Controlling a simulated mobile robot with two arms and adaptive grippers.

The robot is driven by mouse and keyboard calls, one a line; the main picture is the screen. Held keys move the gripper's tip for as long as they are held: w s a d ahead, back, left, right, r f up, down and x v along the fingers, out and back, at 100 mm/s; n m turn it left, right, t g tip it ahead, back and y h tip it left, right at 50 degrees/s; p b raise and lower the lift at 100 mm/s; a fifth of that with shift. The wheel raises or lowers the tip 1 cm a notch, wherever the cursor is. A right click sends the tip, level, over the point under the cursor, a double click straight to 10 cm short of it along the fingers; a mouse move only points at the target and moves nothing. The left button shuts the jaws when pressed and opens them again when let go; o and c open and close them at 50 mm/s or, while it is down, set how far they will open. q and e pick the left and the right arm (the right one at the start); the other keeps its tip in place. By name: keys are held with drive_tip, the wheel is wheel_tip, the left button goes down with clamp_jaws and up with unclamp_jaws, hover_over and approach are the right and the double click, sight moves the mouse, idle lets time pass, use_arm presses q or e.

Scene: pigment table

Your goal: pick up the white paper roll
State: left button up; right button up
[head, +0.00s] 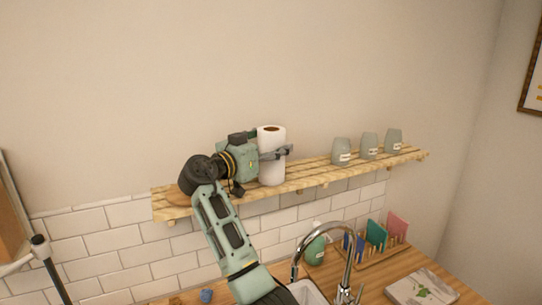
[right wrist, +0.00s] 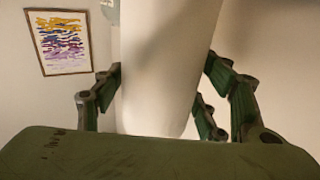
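The white paper roll (head: 271,150) stands upright at the left part of the wooden shelf, with a brown core at its top. My right gripper (head: 283,153) is at the roll from its left side, a finger reaching across the roll's front. In the right wrist view the roll (right wrist: 160,70) fills the space between the fingers of my right gripper (right wrist: 165,85). The fingers lie close along both sides of it; whether they press on it I cannot tell. The roll's base looks to be at the shelf top. My left gripper is not in view.
Several grey-green cups stand on the right part of the shelf (head: 312,180), one nearest the roll (head: 341,151). Below are a sink with a curved tap (head: 325,230), a green bottle (head: 314,249), a rack of coloured cards (head: 375,236) and a book (head: 421,288). The wall above is clear.

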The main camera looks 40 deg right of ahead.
drive_tip(key=c, duration=0.8)
drive_tip(key=shift+c, duration=0.2)
